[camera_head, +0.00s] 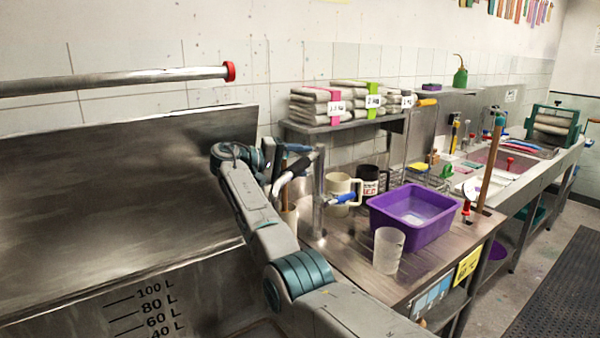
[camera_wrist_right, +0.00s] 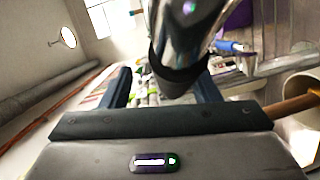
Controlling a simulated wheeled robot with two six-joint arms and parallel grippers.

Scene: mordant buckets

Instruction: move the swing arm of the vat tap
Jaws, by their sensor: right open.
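The vat tap has an upright metal post (camera_head: 318,190) and a blue lever (camera_head: 345,198) beside the vat's right edge. Its swing arm (camera_head: 296,166) is a shiny metal tube that slopes down to the left to a dark tip. My right gripper (camera_head: 279,163) is at this tube, partly hidden by my own wrist. In the right wrist view the swing arm (camera_wrist_right: 185,35) with its black end lies between the two open fingers of the gripper (camera_wrist_right: 163,88). I cannot tell whether the fingers touch it. The blue lever (camera_wrist_right: 230,46) also shows there. My left gripper is out of view.
The grey vat (camera_head: 210,290) with litre marks stands at the left, its lid (camera_head: 110,200) raised behind. A purple basin (camera_head: 412,235), a clear beaker (camera_head: 388,250) and mugs (camera_head: 342,187) stand on the bench right of the tap. A red-ended pipe (camera_head: 120,80) runs above the lid.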

